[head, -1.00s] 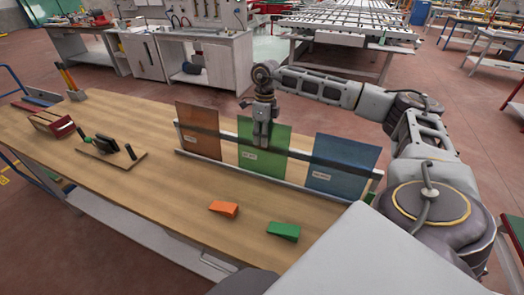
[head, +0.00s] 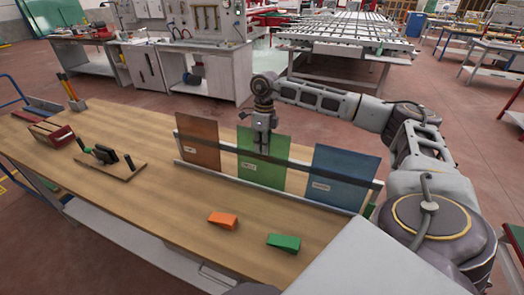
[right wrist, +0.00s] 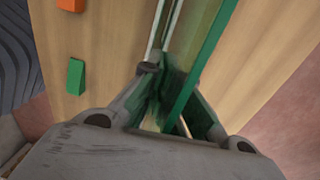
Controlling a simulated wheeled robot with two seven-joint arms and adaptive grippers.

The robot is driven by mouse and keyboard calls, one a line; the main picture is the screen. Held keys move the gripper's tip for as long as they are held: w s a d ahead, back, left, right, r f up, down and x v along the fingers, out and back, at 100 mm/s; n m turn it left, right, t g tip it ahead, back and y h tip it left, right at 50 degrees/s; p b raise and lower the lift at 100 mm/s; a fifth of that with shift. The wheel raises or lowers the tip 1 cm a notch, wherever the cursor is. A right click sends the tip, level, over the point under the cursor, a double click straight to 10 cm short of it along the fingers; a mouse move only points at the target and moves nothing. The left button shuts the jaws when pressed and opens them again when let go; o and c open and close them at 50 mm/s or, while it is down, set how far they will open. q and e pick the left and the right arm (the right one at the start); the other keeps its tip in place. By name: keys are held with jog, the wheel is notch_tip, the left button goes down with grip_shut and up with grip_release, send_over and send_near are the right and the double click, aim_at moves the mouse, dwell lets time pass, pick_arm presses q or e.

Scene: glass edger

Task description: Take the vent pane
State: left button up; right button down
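Three flat panes stand upright in a long rack on the wooden table: a brown one (head: 198,142), a green one (head: 272,168) in the middle and a blue one (head: 342,178). Each bears a small label too small to read, so I cannot tell which is the vent pane. My right gripper (head: 263,148) points down over the top of the green pane. In the right wrist view, its fingers (right wrist: 172,90) are apart, with the green pane's edge (right wrist: 203,65) running between them. Contact is unclear. My left gripper is out of view.
The rack's dark bar (head: 218,145) runs across the panes. An orange wedge (head: 222,219) and a green wedge (head: 284,242) lie in front. A board with a black-handled tool (head: 108,157) and a red block (head: 50,134) stand left. Bare tabletop lies between.

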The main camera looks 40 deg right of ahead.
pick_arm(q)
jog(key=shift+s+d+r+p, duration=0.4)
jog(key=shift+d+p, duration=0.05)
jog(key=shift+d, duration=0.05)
pick_arm(e)
notch_tip(320, 180, up, 18)
dwell(0.6)
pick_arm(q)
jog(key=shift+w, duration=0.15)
pick_arm(e)
jog(key=shift+f, duration=0.1)
